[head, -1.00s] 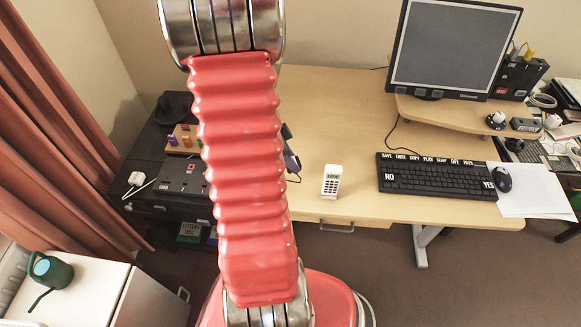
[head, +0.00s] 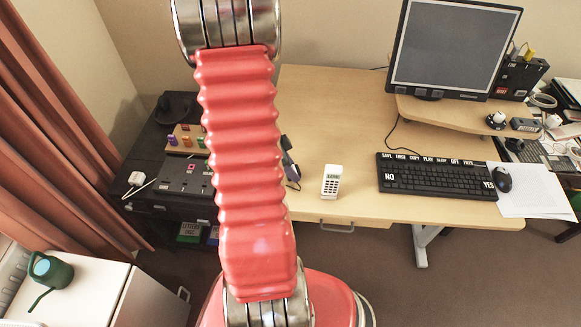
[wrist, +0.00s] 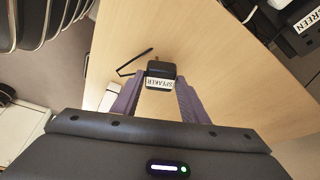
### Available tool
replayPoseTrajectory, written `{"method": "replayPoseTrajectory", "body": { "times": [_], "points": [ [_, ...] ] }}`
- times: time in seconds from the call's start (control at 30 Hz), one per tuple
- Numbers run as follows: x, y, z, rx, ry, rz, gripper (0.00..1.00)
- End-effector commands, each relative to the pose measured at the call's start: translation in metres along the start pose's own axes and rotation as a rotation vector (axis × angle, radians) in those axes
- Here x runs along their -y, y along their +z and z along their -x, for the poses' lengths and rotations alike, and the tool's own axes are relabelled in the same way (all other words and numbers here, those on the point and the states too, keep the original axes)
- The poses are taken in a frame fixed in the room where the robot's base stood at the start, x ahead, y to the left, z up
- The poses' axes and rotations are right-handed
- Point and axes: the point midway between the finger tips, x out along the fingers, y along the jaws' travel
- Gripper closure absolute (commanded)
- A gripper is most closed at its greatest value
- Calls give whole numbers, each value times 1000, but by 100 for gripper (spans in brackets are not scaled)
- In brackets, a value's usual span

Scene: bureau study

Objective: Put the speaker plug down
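The speaker plug (wrist: 161,72) is a dark block with a white SPEAKER label, seen in the wrist view. It sits between the purple fingertips of my gripper (wrist: 161,80), which appear closed on its sides. The pale wooden desk (wrist: 220,75) lies behind it; I cannot tell whether the plug touches it. A thin dark piece (wrist: 135,62), perhaps its cord, shows beside the plug. In the head view my gripper (head: 291,168) is mostly hidden behind my red arm, over the left part of the desk (head: 330,110), and the plug cannot be made out.
A white keypad device (head: 332,182) stands right of my gripper. A keyboard (head: 435,177), mouse (head: 502,179) and monitor (head: 455,48) are farther right. A black socket unit (head: 186,176), white plug (head: 136,179) and wooden rack (head: 187,140) are at left. The desk behind the keypad is bare.

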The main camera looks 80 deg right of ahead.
Motion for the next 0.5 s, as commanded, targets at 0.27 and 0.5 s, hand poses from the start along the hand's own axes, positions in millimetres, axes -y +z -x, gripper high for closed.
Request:
{"method": "replayPoseTrajectory", "body": {
  "times": [0.27,0.5],
  "points": [
    [0,0,0,0,0,0,46],
    [0,-1,2,0,0,-1,46]
  ]
}}
